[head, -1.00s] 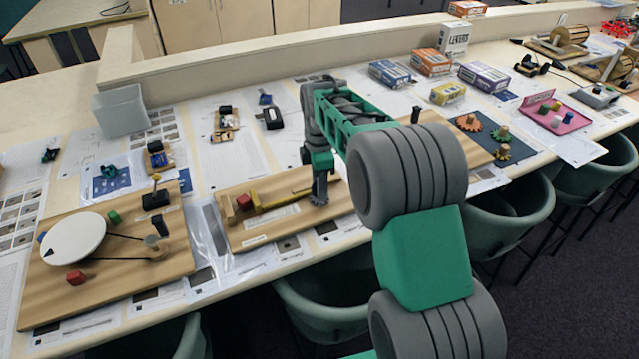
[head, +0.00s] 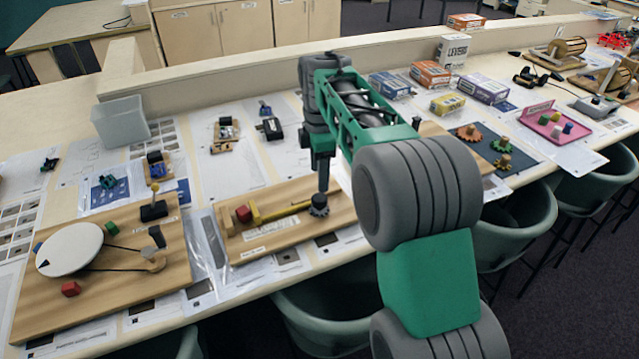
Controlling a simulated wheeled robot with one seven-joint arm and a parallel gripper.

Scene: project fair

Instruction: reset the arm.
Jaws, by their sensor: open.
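My arm, green and grey, reaches from the lower right over the table. My gripper (head: 322,186) points straight down above the right part of a wooden board (head: 285,235). A dark round, toothed-looking piece (head: 319,206) stands on that board just under the fingertips. The gap between the fingers is too small to make out, and I cannot tell whether the tips touch the piece.
A board with a white disc (head: 70,248) and a belt lies on the left. A clear bin (head: 120,122) stands at the back left. Small boxes (head: 430,74) stand at the back right, a pink tray (head: 556,126) further right. Green chairs (head: 515,215) line the front edge.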

